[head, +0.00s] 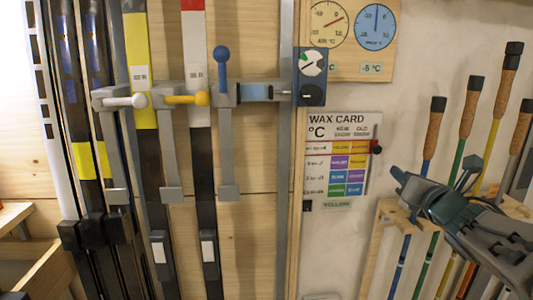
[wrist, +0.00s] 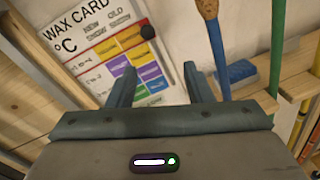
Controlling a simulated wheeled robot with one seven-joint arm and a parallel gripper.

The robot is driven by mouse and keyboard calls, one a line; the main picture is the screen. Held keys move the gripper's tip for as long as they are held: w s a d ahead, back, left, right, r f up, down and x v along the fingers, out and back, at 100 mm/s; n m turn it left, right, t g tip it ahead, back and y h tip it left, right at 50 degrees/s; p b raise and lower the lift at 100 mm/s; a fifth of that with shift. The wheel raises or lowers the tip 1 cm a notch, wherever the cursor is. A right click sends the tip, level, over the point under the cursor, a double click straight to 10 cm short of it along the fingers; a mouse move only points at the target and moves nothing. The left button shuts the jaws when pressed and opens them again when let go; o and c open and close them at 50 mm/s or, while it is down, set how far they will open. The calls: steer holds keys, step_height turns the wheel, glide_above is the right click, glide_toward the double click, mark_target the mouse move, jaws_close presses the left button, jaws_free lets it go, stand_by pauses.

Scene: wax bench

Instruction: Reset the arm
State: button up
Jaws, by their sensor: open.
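My gripper (head: 432,180) is at the right of the head view, in front of the ski pole rack. Its dark green-grey jaws are apart with nothing between them. In the wrist view my gripper (wrist: 160,76) shows two separate fingers pointing toward the wax card (wrist: 115,50). The wax card also hangs on the wall left of my gripper in the head view (head: 318,160). My arm comes in from the lower right and hides part of the poles.
Cork-handled poles (head: 466,120) stand close behind and around my gripper. A dark slider knob (head: 376,147) sits at the card's right edge. Skis (head: 200,130) with levered clamps (head: 221,75) stand at left. Two dials (head: 350,25) hang above. A blue block (wrist: 235,72) lies near the poles.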

steer(key=s+a+f+m+g+p, duration=0.1)
steer(key=s+a+f+m+g, duration=0.6)
steer(key=m, duration=0.8)
steer(key=s+a+f+m+g+y, duration=0.1)
steer(key=s+a+f+m+g, duration=0.6)
steer(key=s+a+f+m, duration=0.5)
steer(key=m, duration=0.4)
steer(key=shift+s+f+m+g+p, duration=0.3)
steer(key=shift+s+f+p, duration=0.05)
steer(key=shift+s+p, duration=0.05)
